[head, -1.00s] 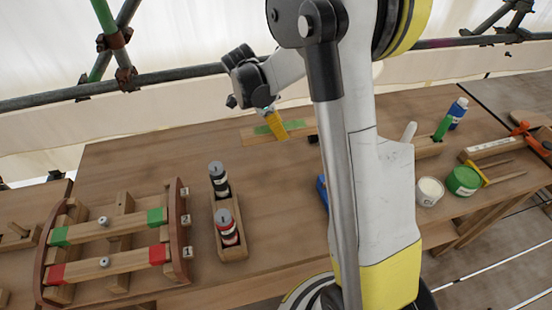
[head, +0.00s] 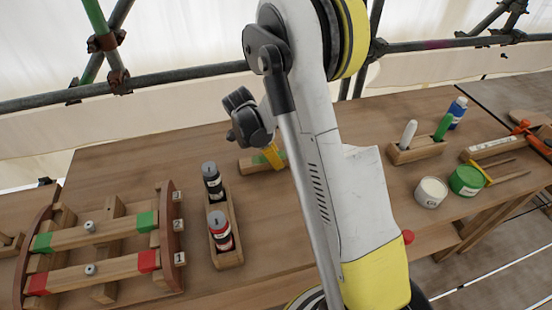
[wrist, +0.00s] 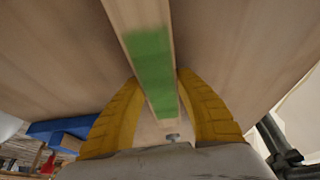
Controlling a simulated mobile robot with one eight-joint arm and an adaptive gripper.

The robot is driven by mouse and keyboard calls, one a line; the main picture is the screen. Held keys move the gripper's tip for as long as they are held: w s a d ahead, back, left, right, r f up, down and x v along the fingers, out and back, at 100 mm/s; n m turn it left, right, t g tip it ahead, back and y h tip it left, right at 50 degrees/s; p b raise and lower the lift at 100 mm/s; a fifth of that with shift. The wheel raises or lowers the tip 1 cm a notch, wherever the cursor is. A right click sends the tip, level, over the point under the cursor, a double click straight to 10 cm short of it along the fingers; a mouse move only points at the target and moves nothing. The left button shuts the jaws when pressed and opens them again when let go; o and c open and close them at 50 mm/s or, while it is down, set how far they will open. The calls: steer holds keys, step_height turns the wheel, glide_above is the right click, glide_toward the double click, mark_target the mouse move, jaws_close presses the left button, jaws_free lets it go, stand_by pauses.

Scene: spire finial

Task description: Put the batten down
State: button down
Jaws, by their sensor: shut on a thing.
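The batten (wrist: 150,65), a pale wooden bar with a green band, runs lengthwise between the yellow fingers of my gripper (wrist: 160,118) in the wrist view. My gripper is shut on it. In the head view, the batten (head: 252,165) is low over the back middle of the bench or on it; I cannot tell which. My gripper (head: 272,157) shows as a yellow patch there, and my arm hides the batten's right part.
On the bench (head: 130,165), a curved-sided rack (head: 170,215) holds green-ended and red-ended bars. A wooden holder (head: 229,256) carries two bottles. At right are a marker holder (head: 418,150), white tub (head: 430,191) and green tub (head: 467,180). Scaffold poles (head: 170,82) run behind.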

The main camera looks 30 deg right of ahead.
steer(key=shift+f, duration=0.15)
steer(key=c, duration=0.9)
jaws_free()
steer(key=shift+c, duration=0.2)
steer(key=p+v, duration=0.5)
steer(key=v, duration=0.8)
steer(key=s+a+r+n+t+y, duration=0.2)
steer(key=s+a+r+n+t, duration=0.15)
steer(key=s+r+n, duration=0.5)
steer(key=s+a+r+n+t+y, duration=0.1)
steer(key=s+a+r+n+t, duration=0.1)
steer(key=s+n, duration=0.3)
steer(key=s+a+r+n+t+y, duration=0.1)
steer(key=s+a+r+n+t, duration=0.2)
steer(key=s+a+n, duration=0.2)
steer(key=n, duration=0.2)
steer(key=shift+s+n, duration=0.3)
steer(key=shift+n, duration=0.05)
